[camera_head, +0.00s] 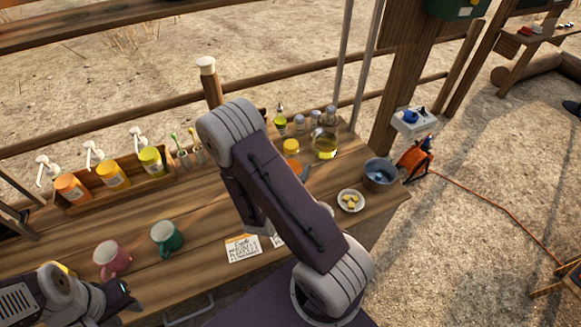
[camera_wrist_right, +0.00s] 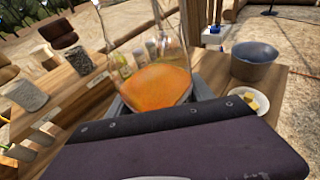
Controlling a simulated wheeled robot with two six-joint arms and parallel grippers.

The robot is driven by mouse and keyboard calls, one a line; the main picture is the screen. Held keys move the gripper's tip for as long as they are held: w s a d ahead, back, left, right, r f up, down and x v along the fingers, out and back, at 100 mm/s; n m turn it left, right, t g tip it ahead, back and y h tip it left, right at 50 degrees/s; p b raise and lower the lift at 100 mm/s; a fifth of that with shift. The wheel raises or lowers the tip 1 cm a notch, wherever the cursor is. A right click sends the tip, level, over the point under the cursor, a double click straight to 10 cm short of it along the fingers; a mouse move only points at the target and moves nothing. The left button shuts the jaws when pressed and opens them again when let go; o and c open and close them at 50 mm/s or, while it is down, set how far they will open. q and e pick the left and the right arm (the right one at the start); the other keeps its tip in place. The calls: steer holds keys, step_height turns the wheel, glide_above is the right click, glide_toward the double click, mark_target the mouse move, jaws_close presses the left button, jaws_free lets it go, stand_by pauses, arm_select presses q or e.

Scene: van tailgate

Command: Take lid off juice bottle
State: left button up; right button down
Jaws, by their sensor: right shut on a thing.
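The juice bottle (camera_head: 292,165) stands near the back right of the wooden counter, partly hidden by my right arm. It is clear glass with orange juice, and its yellow lid (camera_head: 291,147) shows on top. In the right wrist view the bottle (camera_wrist_right: 157,85) is between the grey fingers of my right gripper (camera_wrist_right: 160,98), which is shut on its body. The lid is out of that view. My left gripper (camera_head: 118,292) is at the bottom left, near the pink mug and far from the bottle. Its fingers do not show clearly.
A glass jug of yellow liquid (camera_head: 324,145) and small bottles stand close behind and right of the juice. A grey pot (camera_head: 379,175) and a small plate (camera_head: 350,200) are at right. Pink (camera_head: 112,258) and green (camera_head: 167,238) mugs stand at left, before a pump-bottle rack (camera_head: 115,190).

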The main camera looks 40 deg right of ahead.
steer(key=c, duration=1.1)
jaws_free()
jaws_close()
steer(key=a+f, duration=0.2)
steer(key=a, duration=0.7)
steer(key=a+f+n+t, duration=0.1)
steer(key=a+f, duration=0.1)
steer(key=a, duration=0.6)
steer(key=shift+a+y, duration=0.35)
steer(key=shift+y, duration=0.05)
steer(key=shift+s+r, duration=0.1)
